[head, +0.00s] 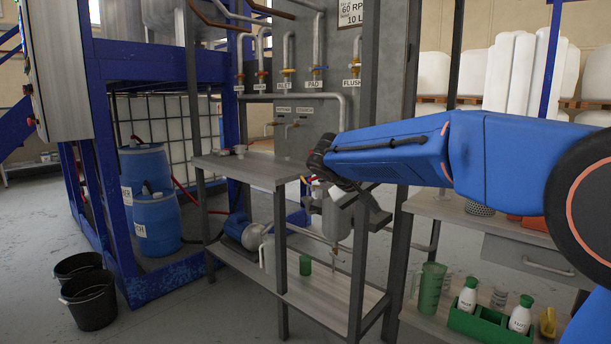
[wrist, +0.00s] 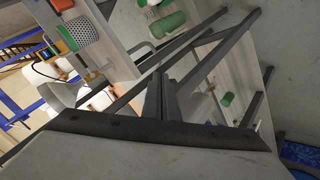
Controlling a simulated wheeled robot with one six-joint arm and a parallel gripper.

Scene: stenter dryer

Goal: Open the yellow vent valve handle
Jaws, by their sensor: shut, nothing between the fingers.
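Valves with small yellow or orange parts sit on pipes along the grey panel (head: 375,85), among them one over the INLET label (head: 289,71) and one by the FLUSH label (head: 355,69). A small orange-yellow part (head: 305,180) shows beside the metal vessel (head: 338,222) under the panel. I cannot read a vent label, so I cannot tell which is the vent valve handle. My gripper (head: 377,212) hangs in front of the vessel and partly hides it, apart from the panel valves. In the wrist view its fingers (wrist: 163,80) are together and empty.
A metal bench (head: 255,172) with a lower shelf stands before the panel. A right-hand bench holds a green jug (head: 430,288) and a green crate (head: 475,324) of bottles. Blue drums (head: 157,222) and black buckets (head: 90,300) stand left. Floor between buckets and bench is clear.

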